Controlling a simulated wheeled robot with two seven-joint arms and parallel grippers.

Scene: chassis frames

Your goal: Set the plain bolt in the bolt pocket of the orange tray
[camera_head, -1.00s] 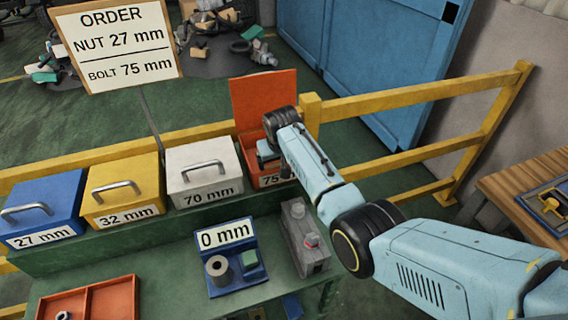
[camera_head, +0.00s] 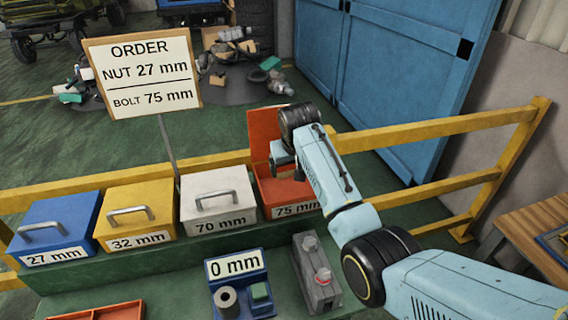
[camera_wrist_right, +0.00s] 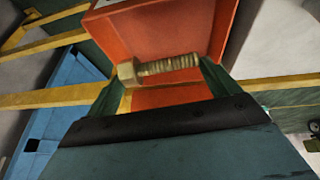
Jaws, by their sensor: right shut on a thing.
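A brass-coloured bolt (camera_wrist_right: 170,65) with a hex head at the left and a threaded shank shows in the right wrist view, held crosswise between the fingertips of my right gripper (camera_wrist_right: 163,76). In the head view my right gripper (camera_head: 284,165) is over the open red-orange 75 mm bin (camera_head: 292,192), and the bolt cannot be made out there. The orange tray (camera_head: 122,309) shows only as a strip at the bottom left edge; its pockets are mostly cut off. My left gripper is out of view.
Closed blue (camera_head: 62,222), yellow (camera_head: 137,205) and white (camera_head: 215,188) bins stand left of the red-orange one. A gauge reading 0 mm (camera_head: 236,265) and a grey fixture (camera_head: 316,272) stand in front. A yellow rail (camera_head: 420,130) runs behind.

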